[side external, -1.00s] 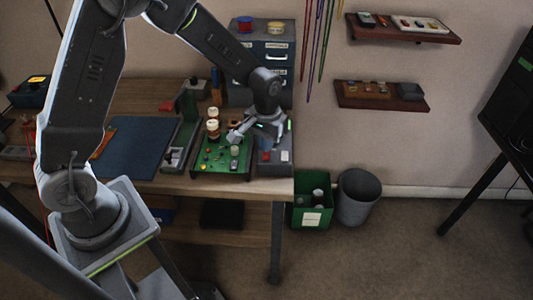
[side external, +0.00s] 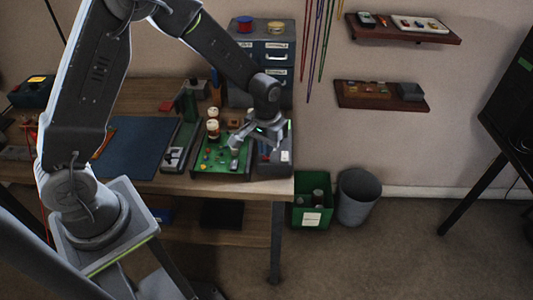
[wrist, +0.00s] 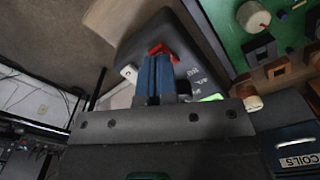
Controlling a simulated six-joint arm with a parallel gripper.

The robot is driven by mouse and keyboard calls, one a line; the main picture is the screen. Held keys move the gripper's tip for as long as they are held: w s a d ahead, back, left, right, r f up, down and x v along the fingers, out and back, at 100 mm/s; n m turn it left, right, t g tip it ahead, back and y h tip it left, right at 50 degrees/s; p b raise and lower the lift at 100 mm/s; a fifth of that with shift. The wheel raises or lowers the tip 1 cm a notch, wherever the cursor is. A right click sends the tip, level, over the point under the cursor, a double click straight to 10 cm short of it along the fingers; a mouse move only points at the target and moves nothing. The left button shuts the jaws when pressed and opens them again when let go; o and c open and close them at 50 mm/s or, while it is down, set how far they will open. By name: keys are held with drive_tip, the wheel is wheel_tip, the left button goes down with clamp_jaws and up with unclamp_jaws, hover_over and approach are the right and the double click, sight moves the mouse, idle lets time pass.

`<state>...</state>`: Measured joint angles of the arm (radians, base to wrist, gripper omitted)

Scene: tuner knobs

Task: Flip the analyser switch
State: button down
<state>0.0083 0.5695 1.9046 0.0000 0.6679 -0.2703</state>
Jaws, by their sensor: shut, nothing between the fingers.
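The analyser is a grey box (side external: 284,168) at the right end of the bench, just right of the green tuner board (side external: 212,168). In the wrist view the analyser (wrist: 205,78) carries faint white lettering and a red switch (wrist: 165,49). My gripper (wrist: 158,62) has its blue fingers together with nothing between them, and their tips overlap the near side of the red switch. Whether they touch it cannot be told. In the side view my gripper (side external: 262,148) is low over the analyser and hides the switch. The switch's tilt is unclear.
The green board holds several knobs and cream-topped parts (side external: 213,128) close to my gripper's left. A drawer cabinet (side external: 270,48) stands behind. The bench ends just right of the analyser, with a green bin (side external: 312,216) on the floor beyond.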

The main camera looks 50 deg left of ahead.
drive_tip(key=shift+f, duration=0.7)
idle(0.3)
drive_tip(key=shift+r, duration=3.5)
drive_tip(key=s+r+m+t, duration=0.1)
drive_tip(key=s+r+t, duration=0.1)
drive_tip(key=s+r, duration=0.6)
drive_tip(key=s+r+m+t, duration=0.2)
drive_tip(key=s+r, duration=0.6)
drive_tip(key=s, duration=0.5)
drive_tip(key=shift+s+a+r+t, duration=0.15)
drive_tip(key=shift+r+t, duration=0.25)
drive_tip(key=shift+t, duration=0.4)
